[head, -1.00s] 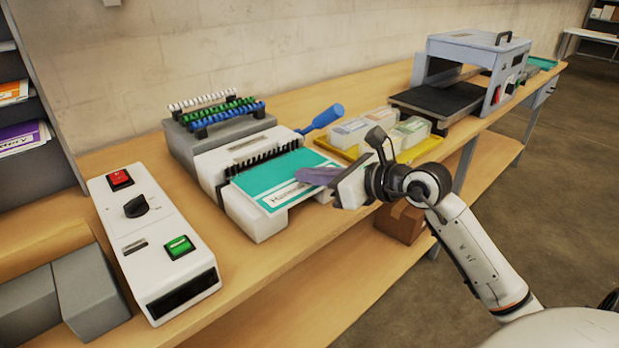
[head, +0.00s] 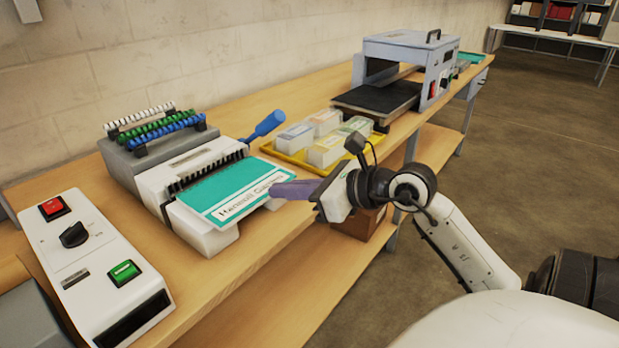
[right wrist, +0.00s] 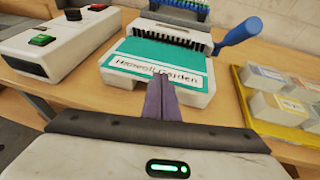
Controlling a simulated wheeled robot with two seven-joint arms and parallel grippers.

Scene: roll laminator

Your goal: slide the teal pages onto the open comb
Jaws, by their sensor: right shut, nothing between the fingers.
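The teal pages (head: 222,190), with a white title label, lie flat on the front bed of the white comb binding machine (head: 205,240). Their far edge is at the row of dark comb teeth (head: 207,167); I cannot tell whether the teeth pass through the holes. The pages also show in the right wrist view (right wrist: 143,56). My right gripper (head: 275,190) has its purple-grey fingers shut and empty, at the near right edge of the pages. In the right wrist view the fingertips (right wrist: 160,84) overlap the label's near edge; contact is unclear. My left gripper is not in view.
A blue lever handle (head: 268,124) stands out at the machine's right. Coloured combs (head: 155,125) sit on a rack behind. A yellow tray (head: 290,153) with clear boxes is to the right, the laminator (head: 405,65) beyond. A white control box (head: 90,265) stands at the left.

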